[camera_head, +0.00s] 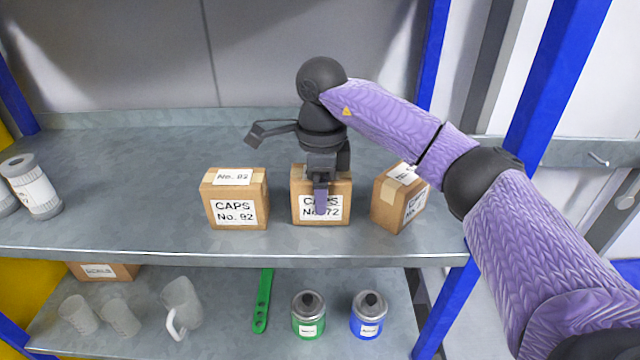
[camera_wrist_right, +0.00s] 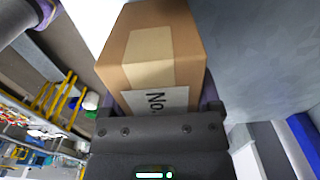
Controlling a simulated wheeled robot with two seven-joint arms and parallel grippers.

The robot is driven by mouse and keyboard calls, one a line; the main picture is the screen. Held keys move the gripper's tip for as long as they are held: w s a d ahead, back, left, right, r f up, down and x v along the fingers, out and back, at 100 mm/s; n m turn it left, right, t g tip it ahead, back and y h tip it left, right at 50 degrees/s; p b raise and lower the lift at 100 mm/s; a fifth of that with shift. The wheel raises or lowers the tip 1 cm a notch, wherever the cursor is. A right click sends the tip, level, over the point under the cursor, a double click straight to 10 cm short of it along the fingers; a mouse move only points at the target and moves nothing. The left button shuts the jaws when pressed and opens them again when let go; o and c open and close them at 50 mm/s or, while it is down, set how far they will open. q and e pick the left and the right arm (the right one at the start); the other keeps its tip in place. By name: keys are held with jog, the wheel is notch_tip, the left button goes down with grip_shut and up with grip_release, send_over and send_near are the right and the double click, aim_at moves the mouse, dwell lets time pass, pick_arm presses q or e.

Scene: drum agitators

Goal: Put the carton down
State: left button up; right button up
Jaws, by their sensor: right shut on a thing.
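Three brown cartons stand in a row on the upper grey shelf in the head view. The middle carton (camera_head: 302,215), labelled "CAPS No. 72", is between the fingers of my right gripper (camera_head: 320,195), which is shut on it from above. The held carton (camera_wrist_right: 150,60) fills the middle of the right wrist view, its "No." label partly hidden by the gripper. Its base looks level with its neighbours, but I cannot tell whether it touches the shelf. The right carton (camera_head: 395,200) is turned at an angle. My left gripper is not in view.
The upper shelf (camera_head: 110,190) is clear left of the cartons, up to white rolls (camera_head: 35,185) at the far left. A blue post (camera_head: 535,110) rises at right. The lower shelf holds a green can (camera_head: 308,318), a blue can (camera_head: 368,318), jugs (camera_head: 180,305) and a green tool (camera_head: 262,300).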

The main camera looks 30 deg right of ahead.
jog(key=shift+w+f, duration=0.1)
jog(key=shift+f, duration=0.1)
jog(key=o, duration=1.2)
jog(key=shift+r, duration=0.15)
notch_tip(320, 180, up, 4)
jog(key=shift+f+b, duration=0.1)
jog(key=shift+b, duration=0.2)
notch_tip(320, 180, up, 8)
jog(key=shift+r+p, duration=0.2)
jog(key=shift+p, duration=0.95)
jog(key=shift+f, duration=0.1)
